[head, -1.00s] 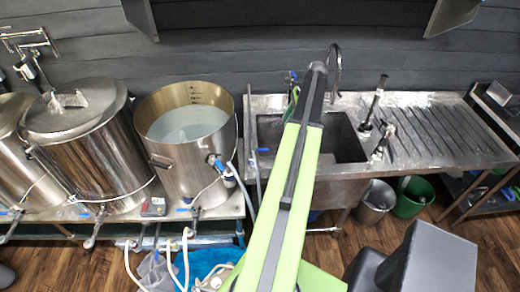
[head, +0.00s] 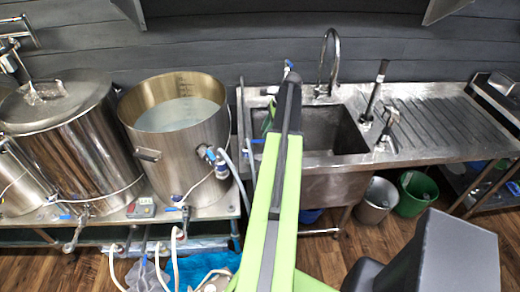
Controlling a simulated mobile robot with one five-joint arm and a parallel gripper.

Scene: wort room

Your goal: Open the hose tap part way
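A small tap with a blue handle (head: 288,67) is on the wall side of the sink, left of the tall curved faucet; I take it for the hose tap. Its body is largely hidden behind my arm, so I cannot tell how far it is turned. My green and black arm reaches up across the sink's left part. Its dark end, with my gripper (head: 289,82), appears just below the blue handle in the picture. The fingers cannot be made out, and I cannot tell whether they touch the tap.
The steel sink (head: 345,160) has a curved faucet (head: 330,62) and a ribbed drainboard (head: 440,125). An open kettle (head: 180,150) with a blue-handled valve and a lidded kettle (head: 85,140) stand left. Buckets (head: 415,192) stand below. Hoses hang at the lower left.

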